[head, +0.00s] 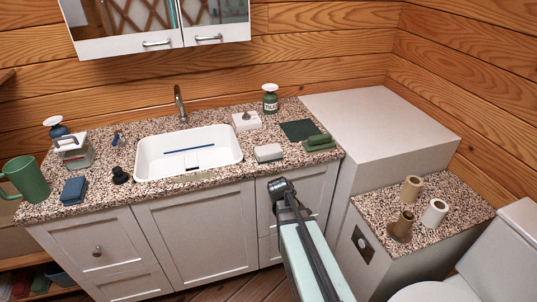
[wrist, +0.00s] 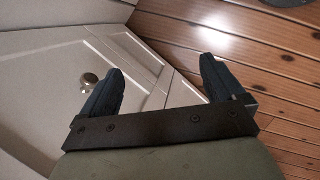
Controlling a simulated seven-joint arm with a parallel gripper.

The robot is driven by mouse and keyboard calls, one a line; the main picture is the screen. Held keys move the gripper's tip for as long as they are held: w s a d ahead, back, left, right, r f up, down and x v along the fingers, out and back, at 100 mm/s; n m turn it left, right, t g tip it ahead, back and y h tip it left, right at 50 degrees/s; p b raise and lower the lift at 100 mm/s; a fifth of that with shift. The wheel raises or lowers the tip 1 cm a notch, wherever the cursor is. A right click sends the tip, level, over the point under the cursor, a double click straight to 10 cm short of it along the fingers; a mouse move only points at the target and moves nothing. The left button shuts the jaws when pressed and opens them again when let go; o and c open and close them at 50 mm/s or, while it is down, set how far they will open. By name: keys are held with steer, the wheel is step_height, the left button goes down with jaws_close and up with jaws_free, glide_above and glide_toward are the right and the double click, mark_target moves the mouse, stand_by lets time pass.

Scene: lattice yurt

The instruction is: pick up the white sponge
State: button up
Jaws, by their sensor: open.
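A white block that looks like the white sponge (head: 268,152) lies on the speckled counter (head: 225,167), right of the sink and near the front edge. My arm reaches up in front of the cabinets in the head view, its dark end just below the counter edge under the sponge. The fingers cannot be made out there. In the wrist view my gripper (wrist: 158,88) is open and empty, its two dark fingers wide apart. That view shows a white cabinet front with a round knob (wrist: 90,79) and the wooden floor (wrist: 240,45); the sponge is not in it.
The sink (head: 188,158) holds a blue stick. Right of the sponge lie green cloths (head: 319,143) and a dark green mat (head: 298,130); behind it are a white dish (head: 246,121) and a bottle (head: 270,98). A raised white box (head: 385,125) bounds the counter's right.

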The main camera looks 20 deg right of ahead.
mark_target(269, 149)
steer(key=w+d+r+n+t+h, duration=0.1)
steer(key=w+d+r+n, duration=0.2)
steer(key=r, duration=0.6)
steer(key=w+d+r+t+h, duration=0.1)
steer(key=w+d+r, duration=0.3)
steer(key=r, duration=0.5)
steer(key=w+a+r, duration=0.1)
steer(key=w+r, duration=0.1)
steer(key=w+a+r+n+y, duration=0.1)
steer(key=w+r, duration=0.1)
steer(key=w, duration=0.1)
steer(key=w+a+r+n+y, duration=0.1)
steer(key=w+a+r, duration=0.1)
steer(key=w, duration=0.1)
steer(key=w+a+r+n+g+y, duration=0.1)
steer(key=w+a+r+n+y, duration=0.2)
steer(key=w+a+r, duration=0.45)
steer(key=f, duration=0.2)
steer(key=s+f, duration=0.1)
steer(key=f, duration=0.1)
steer(key=d+f, duration=0.1)
steer(key=f, duration=0.1)
steer(key=shift+s+f, duration=0.2)
steer(key=shift+s, duration=0.15)
steer(key=shift+d+f, duration=0.25)
steer(key=shift+f, duration=1.1)
steer(key=shift+d+f, duration=0.2)
steer(key=shift+f, duration=1.1)
steer(key=c, duration=1)
